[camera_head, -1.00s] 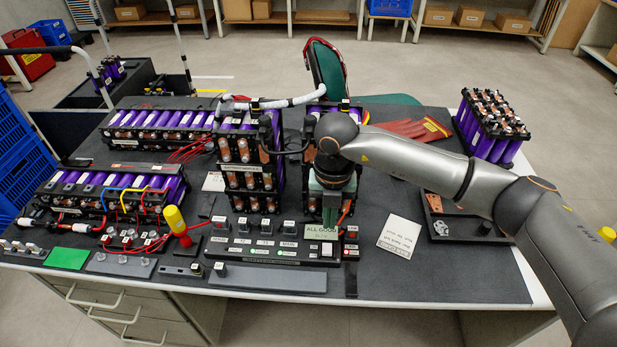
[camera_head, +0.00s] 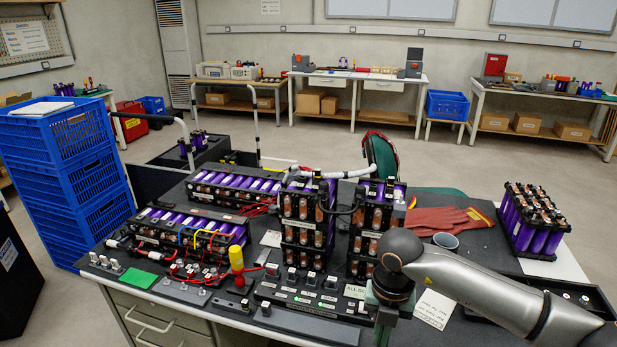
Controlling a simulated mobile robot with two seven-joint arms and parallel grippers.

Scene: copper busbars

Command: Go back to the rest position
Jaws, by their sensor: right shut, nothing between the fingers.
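My right gripper (camera_head: 386,325) points down at the front right of the dark workbench mat (camera_head: 470,262). It is shut and empty, and its tips lie near the lower edge of the picture. It partly hides the right end of the control panel (camera_head: 305,297) with its switches and "ALL GOOD" display (camera_head: 354,292). My right arm reaches in from the right, over the bench's right side. My left gripper is not in view.
Purple battery modules (camera_head: 308,215) stand behind the panel, close left of the gripper. A separate cell block (camera_head: 533,222), red gloves (camera_head: 440,220) and a grey cup (camera_head: 446,241) sit behind my right arm. Blue crates (camera_head: 65,150) are stacked at left.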

